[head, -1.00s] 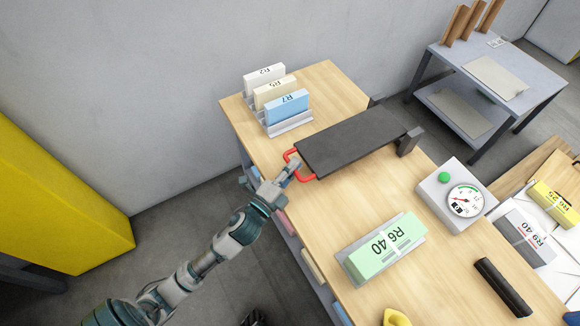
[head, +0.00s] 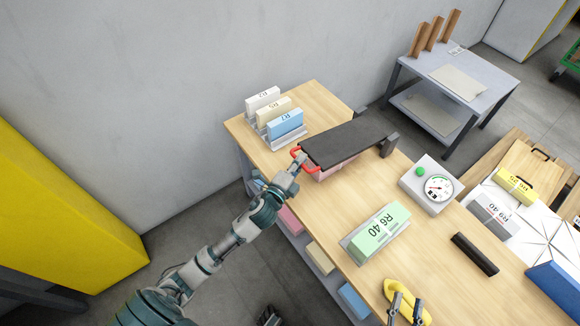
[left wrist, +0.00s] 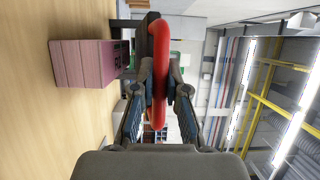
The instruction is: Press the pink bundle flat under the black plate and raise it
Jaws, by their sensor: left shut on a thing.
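The black plate (head: 345,140) lies over the pink bundle (head: 335,168), whose side shows below the plate's near edge. The bundle also shows in the left wrist view (left wrist: 88,62), standing on the wooden table close against the plate; I cannot tell whether they touch all along. The plate has a red handle (left wrist: 161,70) at its left end and a dark bracket (head: 388,145) at its right end. My left gripper (head: 297,163) is shut on the red handle. My right gripper (head: 405,308) is at the bottom edge, fingers apart, over a yellow object.
A rack with R2, R5 and R7 blocks (head: 285,125) stands behind the plate. A green R6 40 bundle (head: 380,230) lies in front, with a gauge box (head: 428,185) and black bar (head: 475,254) to the right. The wooden tabletop (head: 335,225) is clear between plate and green bundle.

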